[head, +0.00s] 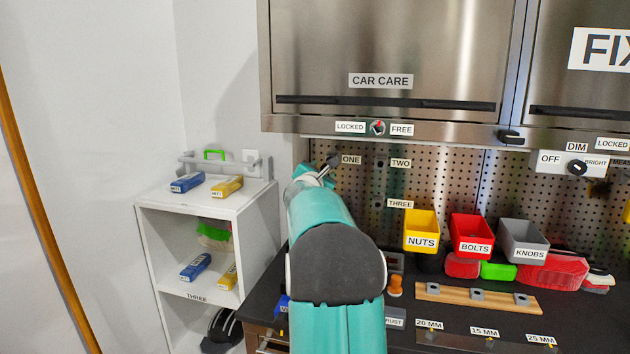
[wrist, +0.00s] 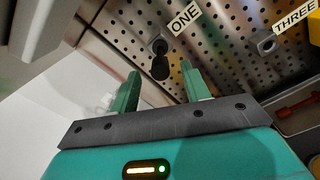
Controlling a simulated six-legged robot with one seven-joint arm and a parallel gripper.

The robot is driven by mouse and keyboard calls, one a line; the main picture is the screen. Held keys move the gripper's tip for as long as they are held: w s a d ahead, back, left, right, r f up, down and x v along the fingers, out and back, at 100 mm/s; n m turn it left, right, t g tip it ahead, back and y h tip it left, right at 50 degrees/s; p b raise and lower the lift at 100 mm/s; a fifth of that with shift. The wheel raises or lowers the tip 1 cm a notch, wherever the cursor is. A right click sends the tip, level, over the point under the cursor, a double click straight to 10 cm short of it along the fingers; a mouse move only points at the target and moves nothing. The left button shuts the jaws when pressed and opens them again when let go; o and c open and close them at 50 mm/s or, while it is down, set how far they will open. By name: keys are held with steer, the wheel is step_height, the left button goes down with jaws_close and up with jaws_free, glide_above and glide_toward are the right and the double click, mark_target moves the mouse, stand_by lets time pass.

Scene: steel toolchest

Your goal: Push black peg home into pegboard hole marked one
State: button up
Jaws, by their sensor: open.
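The black peg (wrist: 160,62) sticks out from the pegboard (wrist: 222,62) beside the label ONE (wrist: 185,18). In the head view the peg (head: 333,160) is a small dark shape left of the label ONE (head: 351,160). My gripper (wrist: 163,82) is open, with one green finger on each side of the peg's near end in the wrist view. Whether the fingers touch the peg or how deep it sits, I cannot tell. In the head view my arm hides much of the gripper (head: 325,172), which is close to the board.
Yellow NUTS (head: 421,230), red BOLTS (head: 471,236) and grey KNOBS (head: 523,241) bins sit right of my arm. A steel cabinet (head: 390,50) overhangs the board. A white shelf unit (head: 160,240) stands at left. A fitting (wrist: 267,44) sits near label THREE.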

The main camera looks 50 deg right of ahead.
steer(key=v, duration=1.2)
stand_by(0.5)
